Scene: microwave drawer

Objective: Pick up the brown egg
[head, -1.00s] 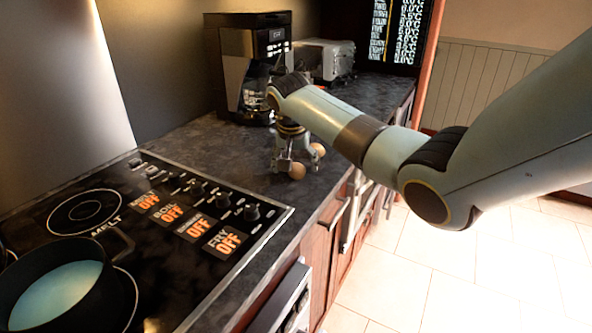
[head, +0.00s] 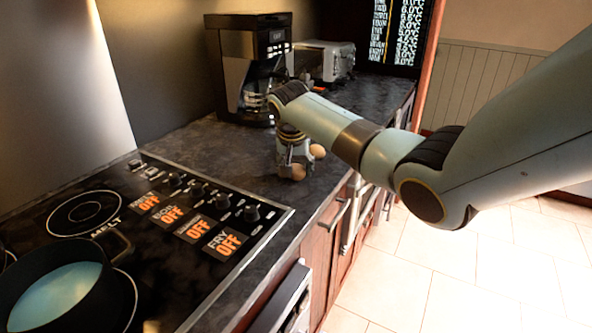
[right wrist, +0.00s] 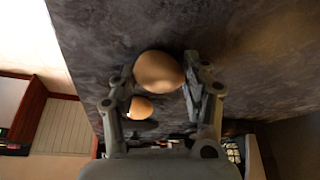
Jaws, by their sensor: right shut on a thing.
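A brown egg (head: 298,172) is at the counter's front part, partly hidden by the fingers of my right gripper (head: 294,168). In the right wrist view the same egg (right wrist: 158,70) sits between the two fingers, and the right gripper (right wrist: 160,78) is shut on it. The gripper points down, and the egg is at or just above the counter; I cannot tell which. A second brown egg (head: 318,151) is just behind and to the right; it also shows in the right wrist view (right wrist: 141,107), outside the grip. My left gripper is out of view.
The dark counter (head: 240,166) carries a coffee maker (head: 240,60) and a toaster (head: 325,60) behind the gripper. A stove (head: 150,215) with a pot (head: 55,285) of pale liquid is at the left. The counter's front edge is close to the eggs.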

